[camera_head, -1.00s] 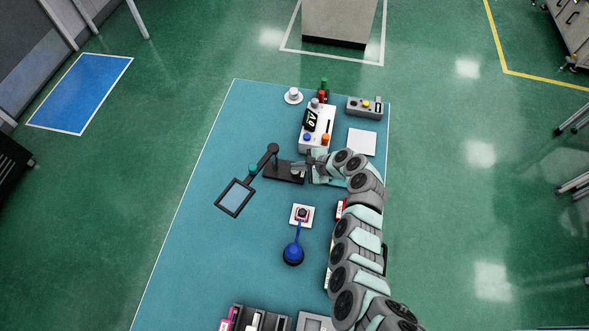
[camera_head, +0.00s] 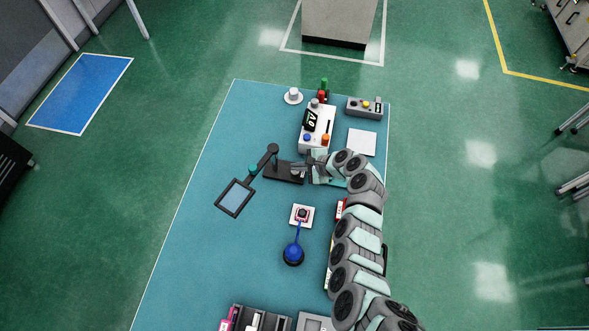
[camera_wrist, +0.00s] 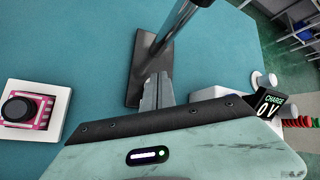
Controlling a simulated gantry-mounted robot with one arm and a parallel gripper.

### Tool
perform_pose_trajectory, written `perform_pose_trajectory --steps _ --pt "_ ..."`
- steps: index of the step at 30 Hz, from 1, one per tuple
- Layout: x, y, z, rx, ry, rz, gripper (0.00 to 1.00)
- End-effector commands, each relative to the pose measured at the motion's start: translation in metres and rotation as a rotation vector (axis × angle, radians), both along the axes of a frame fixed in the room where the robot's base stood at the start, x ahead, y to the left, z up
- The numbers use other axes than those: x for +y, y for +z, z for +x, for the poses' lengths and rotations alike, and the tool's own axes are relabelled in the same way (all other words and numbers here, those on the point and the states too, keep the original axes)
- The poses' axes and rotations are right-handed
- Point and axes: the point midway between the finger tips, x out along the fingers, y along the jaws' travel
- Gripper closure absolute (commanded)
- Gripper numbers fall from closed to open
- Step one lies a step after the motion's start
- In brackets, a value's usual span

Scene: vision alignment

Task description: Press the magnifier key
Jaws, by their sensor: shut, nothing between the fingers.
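The magnifier (camera_head: 235,197) is a dark rectangular frame with a grey-blue pane, on a jointed arm left of centre. Its arm rises from a black base plate (camera_head: 277,174), which also shows in the wrist view (camera_wrist: 141,78) with the grey post standing on it. My gripper (camera_head: 302,167) is over the right end of this base. In the wrist view its fingers (camera_wrist: 158,78) are shut together with nothing between them, their tips overlapping the base. I cannot make out the key; the fingers may hide it. Whether the tips touch the base cannot be told.
A white box with a "0V" display (camera_head: 316,133) stands just behind my gripper. A white plate with a dark knob on a pink block (camera_head: 302,214) and a blue stand (camera_head: 293,253) are nearer the front. The mat left of the magnifier is clear.

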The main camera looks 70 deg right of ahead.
Motion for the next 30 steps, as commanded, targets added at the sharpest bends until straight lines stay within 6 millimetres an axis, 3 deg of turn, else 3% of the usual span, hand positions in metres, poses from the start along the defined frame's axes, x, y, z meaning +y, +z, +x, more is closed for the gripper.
perform_pose_trajectory --steps 30 --pt "0.000 -0.010 0.000 0.001 0.000 0.000 1.00"
